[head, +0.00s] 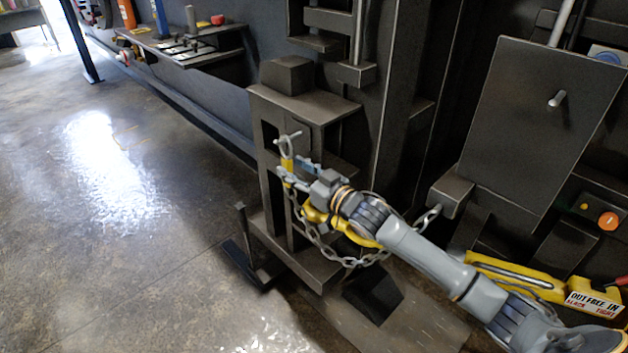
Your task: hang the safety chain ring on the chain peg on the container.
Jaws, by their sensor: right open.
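The yellow safety chain ring (287,149) is upright just below a short grey peg (291,136) at the left post of the dark metal frame. The ring seems to touch the peg; whether the peg passes through it I cannot tell. A grey chain (325,250) sags from near the ring to a dark bracket on the right. My right gripper (298,171) is open beside the lower part of the ring, its fingers covering part of it and the chain's upper end. My left gripper is out of view.
The dark frame (305,108) stands around the gripper. A dark panel (540,125) with a pale pin and an orange button (608,221) are at the right. A shelf with tools (190,45) is at the back left. The floor at left is clear.

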